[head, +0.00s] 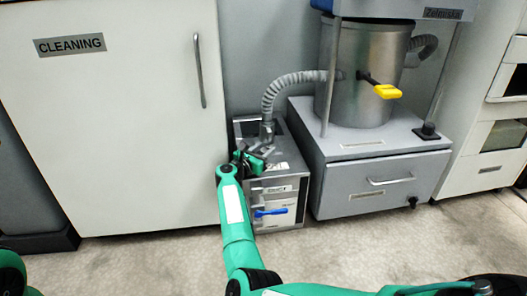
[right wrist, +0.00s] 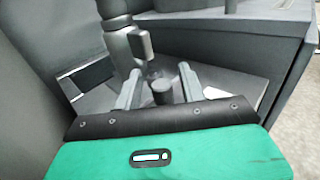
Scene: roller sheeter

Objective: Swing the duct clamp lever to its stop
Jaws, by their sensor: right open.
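The grey hose (head: 292,80) runs down into a fitting on top of the small grey duct box (head: 280,190). In the right wrist view the fitting is a grey upright pipe (right wrist: 122,48) with a clamp block (right wrist: 142,44) on its side. My right gripper (head: 262,150) is over the box top, close to the fitting. In the right wrist view its two fingers (right wrist: 160,84) are apart, with a dark round knob (right wrist: 160,93) between them. This looks like the end of the clamp lever; I cannot tell whether the fingers touch it. My left gripper is out of view.
A blue handle (head: 270,212) is on the box's front. A white cleaning cabinet (head: 120,130) stands left. A grey drawer unit (head: 370,165) stands right, bearing a metal drum (head: 350,90) with a yellow handle (head: 388,91). The floor (head: 400,240) in front is clear.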

